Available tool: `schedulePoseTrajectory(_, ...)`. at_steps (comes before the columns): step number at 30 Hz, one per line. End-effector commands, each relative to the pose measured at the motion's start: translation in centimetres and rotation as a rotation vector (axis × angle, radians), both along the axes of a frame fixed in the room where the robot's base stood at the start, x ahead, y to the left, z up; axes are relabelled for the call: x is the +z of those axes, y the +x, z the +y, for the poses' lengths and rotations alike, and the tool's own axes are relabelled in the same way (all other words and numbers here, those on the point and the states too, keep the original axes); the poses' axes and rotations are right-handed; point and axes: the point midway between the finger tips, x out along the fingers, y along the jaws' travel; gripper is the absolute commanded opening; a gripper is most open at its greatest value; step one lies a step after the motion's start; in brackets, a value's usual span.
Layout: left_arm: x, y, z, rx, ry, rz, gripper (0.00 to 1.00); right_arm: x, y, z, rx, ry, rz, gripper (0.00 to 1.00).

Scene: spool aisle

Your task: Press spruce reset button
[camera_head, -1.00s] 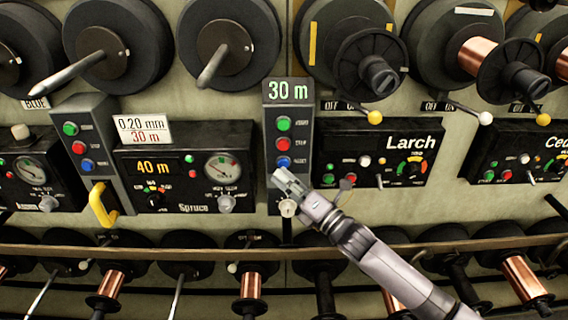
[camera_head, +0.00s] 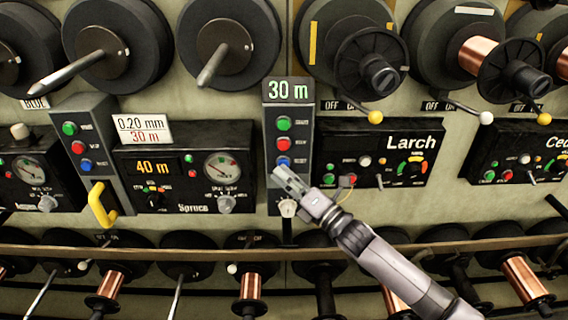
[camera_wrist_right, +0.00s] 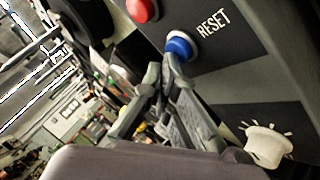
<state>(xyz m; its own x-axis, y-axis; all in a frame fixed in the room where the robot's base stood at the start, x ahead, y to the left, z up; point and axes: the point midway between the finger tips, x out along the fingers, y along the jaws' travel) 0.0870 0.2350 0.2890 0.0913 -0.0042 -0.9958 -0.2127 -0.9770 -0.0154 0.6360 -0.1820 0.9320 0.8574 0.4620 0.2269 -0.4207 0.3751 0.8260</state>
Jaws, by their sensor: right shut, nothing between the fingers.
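The Spruce panel (camera_head: 185,180) is a black box with a 40 m display and a round gauge. On its right stands a grey button column (camera_head: 303,128) with a 30 m display and green, red and blue buttons. Its blue button (camera_head: 284,161) is labelled RESET, as the right wrist view (camera_wrist_right: 180,45) shows. My right gripper (camera_head: 279,176) is shut and empty just below this blue button. In the wrist view its fingertips (camera_wrist_right: 170,65) overlap the button's lower edge; I cannot tell whether they touch. My left gripper is not in view.
Another button column (camera_head: 100,138) stands left of the Spruce panel, above a yellow handle (camera_head: 102,204). A white knob (camera_head: 288,208) sits below the gripper. The Larch panel (camera_head: 405,143) is to the right. Spools hang above, and a rail runs below.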

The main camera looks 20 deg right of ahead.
Motion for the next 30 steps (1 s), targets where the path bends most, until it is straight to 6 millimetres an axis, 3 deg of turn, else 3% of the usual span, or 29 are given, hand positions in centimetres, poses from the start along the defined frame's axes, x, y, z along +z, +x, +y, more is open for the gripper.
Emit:
schedulePoseTrajectory(15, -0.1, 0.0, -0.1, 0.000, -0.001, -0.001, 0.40, 0.0, 0.4, -0.2, 0.000, 0.001, 0.001, 0.00)
schedulePoseTrajectory(30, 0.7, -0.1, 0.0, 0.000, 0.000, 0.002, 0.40, 0.0, -1.4, 0.3, 0.000, 0.001, 0.001, 0.00)
